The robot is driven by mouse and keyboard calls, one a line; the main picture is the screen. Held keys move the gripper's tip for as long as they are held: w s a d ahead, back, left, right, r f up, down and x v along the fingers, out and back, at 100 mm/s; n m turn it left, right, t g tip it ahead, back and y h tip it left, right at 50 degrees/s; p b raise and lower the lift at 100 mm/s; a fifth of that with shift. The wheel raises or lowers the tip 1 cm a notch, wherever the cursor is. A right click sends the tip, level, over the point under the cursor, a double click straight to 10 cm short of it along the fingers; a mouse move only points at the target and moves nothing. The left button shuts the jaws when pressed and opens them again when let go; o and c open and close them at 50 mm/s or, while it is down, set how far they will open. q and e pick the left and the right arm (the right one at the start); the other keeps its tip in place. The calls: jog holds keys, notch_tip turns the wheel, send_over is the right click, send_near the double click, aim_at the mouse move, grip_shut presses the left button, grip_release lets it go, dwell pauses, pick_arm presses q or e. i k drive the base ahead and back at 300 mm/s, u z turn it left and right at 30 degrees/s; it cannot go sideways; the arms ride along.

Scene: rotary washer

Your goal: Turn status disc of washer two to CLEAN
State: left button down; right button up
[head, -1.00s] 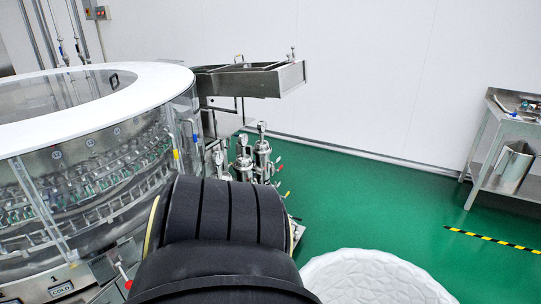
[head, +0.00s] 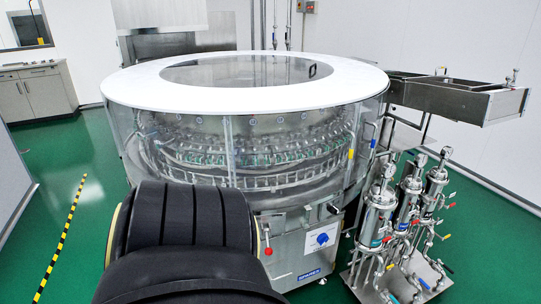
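A round rotary washer (head: 225,185) with a white ring top and clear curved walls fills the middle of the head view. On the metal cabinet below its front right, a white panel carries a small blue round disc (head: 322,238). Its lettering is too small to read, and I cannot tell which washer number it belongs to. A lever with a red knob (head: 268,251) stands left of the panel. A black ribbed part of my own body hides the washer's lower front left. Neither of my grippers shows.
Several steel filter housings (head: 378,215) with pipes and valves stand on the floor right of the washer. A steel chute (head: 458,98) juts out at upper right. A cabinet (head: 38,92) stands at far left. Green floor is open at left, with a yellow-black stripe (head: 62,235).

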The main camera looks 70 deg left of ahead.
aim_at(323, 238)
jog(key=u, duration=2)
